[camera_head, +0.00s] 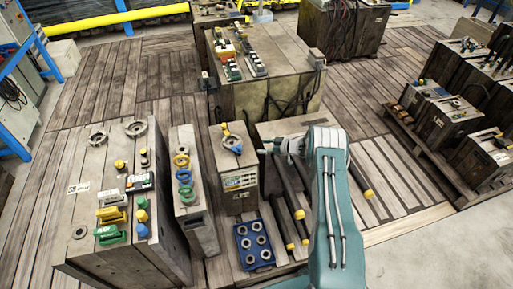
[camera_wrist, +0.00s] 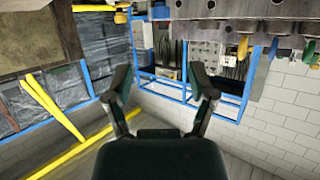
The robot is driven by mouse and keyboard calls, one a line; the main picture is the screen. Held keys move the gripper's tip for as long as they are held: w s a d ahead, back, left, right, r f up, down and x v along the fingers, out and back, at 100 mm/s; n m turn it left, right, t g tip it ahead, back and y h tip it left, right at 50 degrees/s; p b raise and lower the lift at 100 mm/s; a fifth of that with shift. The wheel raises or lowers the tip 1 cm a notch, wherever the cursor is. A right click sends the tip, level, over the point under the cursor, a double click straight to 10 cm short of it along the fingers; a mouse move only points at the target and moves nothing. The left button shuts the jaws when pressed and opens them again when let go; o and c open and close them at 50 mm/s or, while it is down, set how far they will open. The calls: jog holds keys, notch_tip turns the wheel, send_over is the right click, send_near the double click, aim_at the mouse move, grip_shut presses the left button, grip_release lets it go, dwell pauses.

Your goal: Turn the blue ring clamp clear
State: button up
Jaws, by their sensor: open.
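A small blue ring clamp (camera_head: 232,144) with a yellow part beside it sits on top of a narrow upright mould block (camera_head: 236,175). I cannot tell for sure which blue ring is the clamp. My gripper (camera_wrist: 163,88) is open and empty, its two dark fingers spread apart in the wrist view. In the head view my arm reaches up to the right of the clamp, apart from it.
A blue tray (camera_head: 241,262) of metal rings lies in front of the mould block. Dark bars with yellow ends (camera_head: 303,213) lean right of it. A large block (camera_head: 80,235) with coloured handles stands at left. Plank floor (camera_head: 110,75) is clear behind.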

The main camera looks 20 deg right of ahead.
jog(key=w+a+r+m+t+h, duration=0.1)
jog(key=w+a+m+t, duration=0.1)
jog(key=a+m+t, duration=0.3)
jog(key=w+a+t+h, duration=0.1)
jog(key=w+a+t, duration=0.1)
jog(key=a, duration=0.5)
jog(key=m+t+h, duration=0.1)
jog(key=m+h, duration=0.8)
jog(key=h, duration=0.6)
send_near(238, 148)
jog(key=x, duration=1)
jog(key=shift+s+f, duration=0.1)
jog(key=shift+f, duration=0.1)
jog(key=shift+c, duration=0.3)
grip_shut()
